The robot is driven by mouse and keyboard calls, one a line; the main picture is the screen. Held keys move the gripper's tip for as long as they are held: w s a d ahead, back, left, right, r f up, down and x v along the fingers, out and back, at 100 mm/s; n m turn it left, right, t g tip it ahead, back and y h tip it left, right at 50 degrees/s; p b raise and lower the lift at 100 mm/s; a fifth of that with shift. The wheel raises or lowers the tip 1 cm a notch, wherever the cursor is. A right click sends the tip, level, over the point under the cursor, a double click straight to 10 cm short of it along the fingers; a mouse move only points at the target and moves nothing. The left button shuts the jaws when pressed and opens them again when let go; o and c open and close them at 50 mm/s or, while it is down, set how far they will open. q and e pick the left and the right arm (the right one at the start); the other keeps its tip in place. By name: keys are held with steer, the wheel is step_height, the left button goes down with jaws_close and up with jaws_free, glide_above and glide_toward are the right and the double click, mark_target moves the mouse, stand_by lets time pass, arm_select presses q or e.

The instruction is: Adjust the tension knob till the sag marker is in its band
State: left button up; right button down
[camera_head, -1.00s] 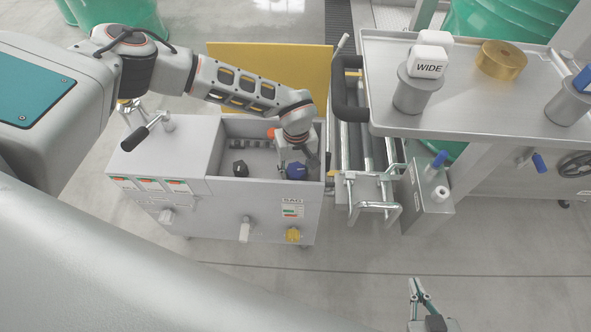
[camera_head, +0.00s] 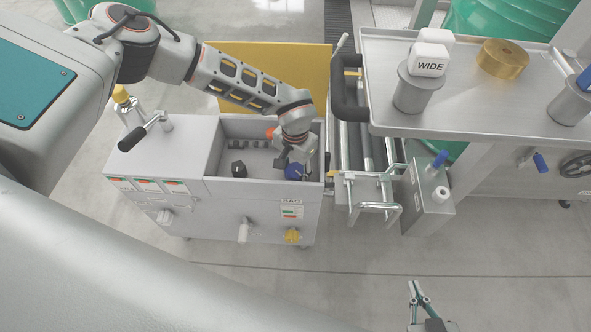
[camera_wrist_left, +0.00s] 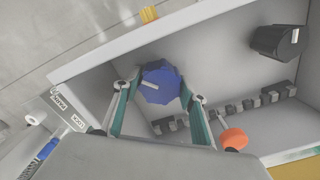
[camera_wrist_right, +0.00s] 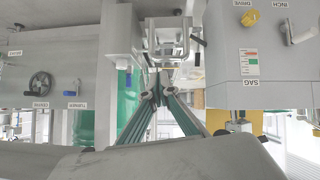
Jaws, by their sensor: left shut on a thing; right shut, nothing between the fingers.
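A blue faceted knob (camera_head: 295,172) with a white pointer line sits in the open recess of the grey cabinet (camera_head: 215,217). My left gripper (camera_head: 291,160) reaches down into the recess, shut on this knob; the left wrist view shows the blue knob (camera_wrist_left: 161,88) between the two fingers. The SAG gauge (camera_head: 291,210) is on the cabinet's front, with red and green areas; it also shows in the right wrist view (camera_wrist_right: 249,64). Its marker is too small to tell. My right gripper (camera_head: 415,290) is shut and empty, low at the front right, away from the cabinet.
A black knob (camera_head: 239,169) and an orange knob (camera_head: 270,133) share the recess, whose walls stand close around my left gripper. A black-handled lever (camera_head: 132,139) is on the cabinet top. A steel table (camera_head: 470,95) stands at right. The floor in front is clear.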

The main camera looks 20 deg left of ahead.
mark_target(295, 170)
arm_select(q)
steer(key=shift+m, duration=1.3)
steer(key=o, duration=1.1)
steer(key=shift+c, duration=0.2)
steer(key=shift+r, duration=0.55)
step_height(295, 170, up, 11)
